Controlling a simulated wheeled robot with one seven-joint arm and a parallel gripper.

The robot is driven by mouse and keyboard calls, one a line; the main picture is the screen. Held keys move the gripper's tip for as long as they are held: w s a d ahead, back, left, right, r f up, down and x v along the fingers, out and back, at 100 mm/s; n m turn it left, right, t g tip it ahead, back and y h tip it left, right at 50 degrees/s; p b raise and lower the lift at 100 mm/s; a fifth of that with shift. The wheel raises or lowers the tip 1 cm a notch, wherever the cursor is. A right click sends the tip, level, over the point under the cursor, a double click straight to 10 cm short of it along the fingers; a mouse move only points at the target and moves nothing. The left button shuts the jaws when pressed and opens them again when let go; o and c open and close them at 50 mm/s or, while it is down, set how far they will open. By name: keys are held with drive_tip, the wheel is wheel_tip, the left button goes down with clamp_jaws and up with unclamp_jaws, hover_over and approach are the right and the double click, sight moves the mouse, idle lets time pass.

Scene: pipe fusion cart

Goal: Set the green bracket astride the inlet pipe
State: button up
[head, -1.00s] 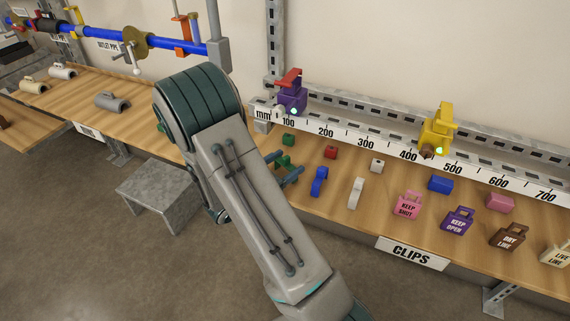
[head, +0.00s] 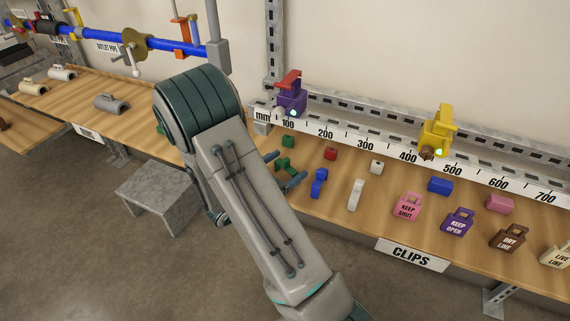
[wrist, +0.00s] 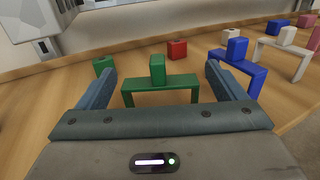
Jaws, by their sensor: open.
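The green bracket (wrist: 160,84) stands upright on the wooden bench in the wrist view, a flat bar on legs with a block grip on top. My gripper (wrist: 160,70) is open, with one finger on each side of the bracket and visible room on both sides. In the head view the bracket (head: 283,166) shows between the fingers of my gripper (head: 285,168), partly hidden by them and my arm. A blue pipe (head: 72,30) runs along the wall at upper left. A sign marks an outlet pipe there; I cannot make out which stretch is the inlet pipe.
A blue bracket (head: 319,183) and a white bracket (head: 355,194) stand to the right of the green one. Small green (head: 288,140) and red (head: 331,153) blocks lie behind. A millimetre rail (head: 375,146) with purple and yellow clamps backs the bench. A grey stool (head: 160,194) stands at left.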

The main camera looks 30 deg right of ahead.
drive_tip(key=v, duration=1.1)
drive_tip(key=s+d+r+m+g+y, duration=0.2)
drive_tip(key=s+m+g+y, duration=0.1)
drive_tip(key=s+m+g, duration=0.15)
drive_tip(key=s+d+r+m+g+y, duration=0.2)
drive_tip(key=s+m+g+y, duration=0.15)
drive_tip(key=s+m, duration=0.25)
drive_tip(key=s+a+r+m+t+y, duration=0.5)
drive_tip(key=a+r+m+y, duration=0.1)
drive_tip(key=m+y, duration=0.4)
drive_tip(key=shift+a+y, duration=0.5)
drive_tip(key=shift+y, duration=0.05)
drive_tip(key=shift+s+m, duration=0.1)
drive_tip(key=shift+m, duration=0.15)
